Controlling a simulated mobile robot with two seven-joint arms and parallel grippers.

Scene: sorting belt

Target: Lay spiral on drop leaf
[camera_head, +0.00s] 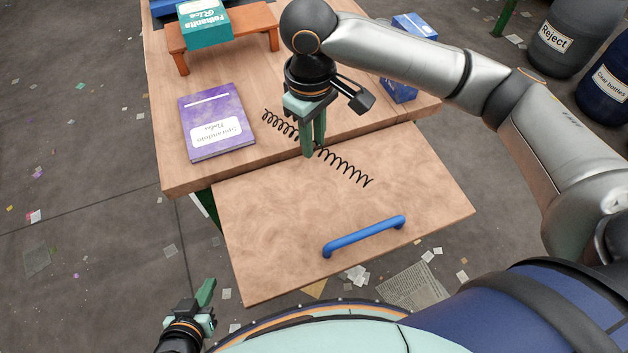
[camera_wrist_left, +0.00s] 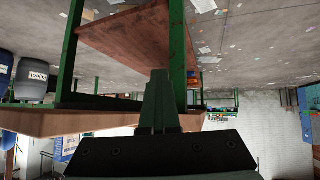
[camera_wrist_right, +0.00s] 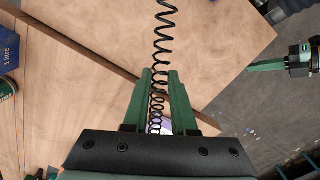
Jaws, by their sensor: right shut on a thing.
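The spiral (camera_head: 343,166) is a long black wire coil. My right gripper (camera_head: 314,153) is shut on it near its middle, over the seam between the table and the drop leaf. One end of the coil is over the table and the other over the leaf; I cannot tell whether it touches them. The right wrist view shows the spiral (camera_wrist_right: 163,45) running out from between the fingers (camera_wrist_right: 159,75). The drop leaf (camera_head: 270,235) is a raised wooden panel with a blue handle (camera_head: 364,236). My left gripper (camera_head: 207,294) is low, left of the leaf, shut and empty.
On the table (camera_head: 260,80) a purple book (camera_head: 215,120) lies left of the spiral. A teal box (camera_head: 205,24) sits on a small wooden stand (camera_head: 255,28) at the back. A blue box (camera_head: 400,90) is at the right. Most of the leaf is clear.

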